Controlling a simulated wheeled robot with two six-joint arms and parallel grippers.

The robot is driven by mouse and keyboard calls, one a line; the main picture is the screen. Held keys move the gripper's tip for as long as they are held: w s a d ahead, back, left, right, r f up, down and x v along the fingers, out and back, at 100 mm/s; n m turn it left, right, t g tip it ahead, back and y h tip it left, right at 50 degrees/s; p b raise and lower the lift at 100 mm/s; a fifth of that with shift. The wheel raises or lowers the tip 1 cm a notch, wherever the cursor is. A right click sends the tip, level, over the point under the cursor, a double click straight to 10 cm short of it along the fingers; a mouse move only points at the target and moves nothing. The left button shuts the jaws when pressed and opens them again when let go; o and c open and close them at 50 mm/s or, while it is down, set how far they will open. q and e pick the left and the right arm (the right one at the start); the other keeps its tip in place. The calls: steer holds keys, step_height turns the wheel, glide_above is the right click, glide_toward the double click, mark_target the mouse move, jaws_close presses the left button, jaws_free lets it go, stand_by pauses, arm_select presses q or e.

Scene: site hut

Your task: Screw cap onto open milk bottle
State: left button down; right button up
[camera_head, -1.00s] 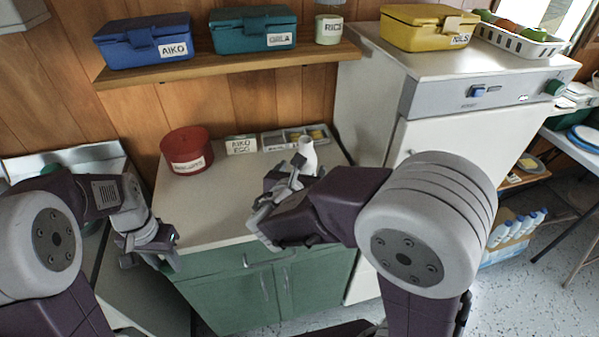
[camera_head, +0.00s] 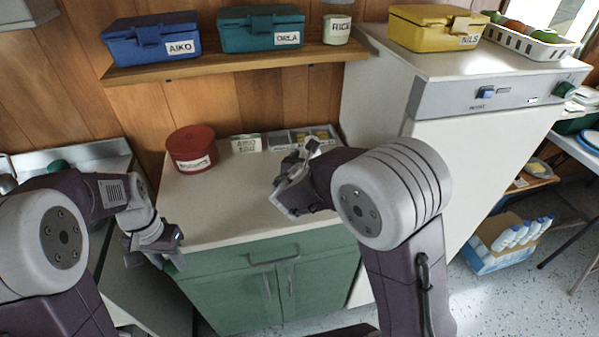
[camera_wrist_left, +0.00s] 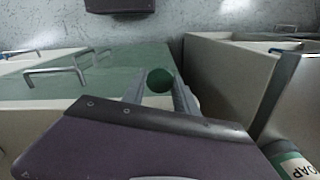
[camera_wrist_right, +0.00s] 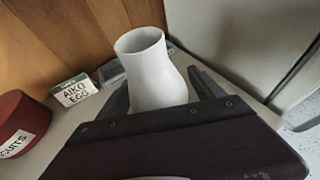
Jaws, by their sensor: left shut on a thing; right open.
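The white milk bottle (camera_wrist_right: 155,75) stands upright on the counter, its round mouth open and uncapped in the right wrist view. My right gripper (camera_head: 298,155) is open, with one finger on each side of the bottle's body; I cannot tell whether they touch it. In the head view this gripper hides most of the bottle. My left gripper (camera_head: 165,250) is by the counter's front left corner, well apart from the bottle. It is shut on a round green cap (camera_wrist_left: 159,80), seen between its fingertips in the left wrist view.
The counter (camera_head: 215,215) is clear in front. A red tin (camera_head: 192,150), a labelled card (camera_head: 246,144) and a grey divided tray (camera_head: 280,138) stand at the back. A white fridge (camera_head: 440,150) rises on the right. A shelf (camera_head: 240,60) with lunch boxes hangs above.

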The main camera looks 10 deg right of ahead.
arm_select(q)
steer(key=shift+s, duration=0.1)
arm_select(e)
jaws_close()
steer(key=shift+r, duration=0.1)
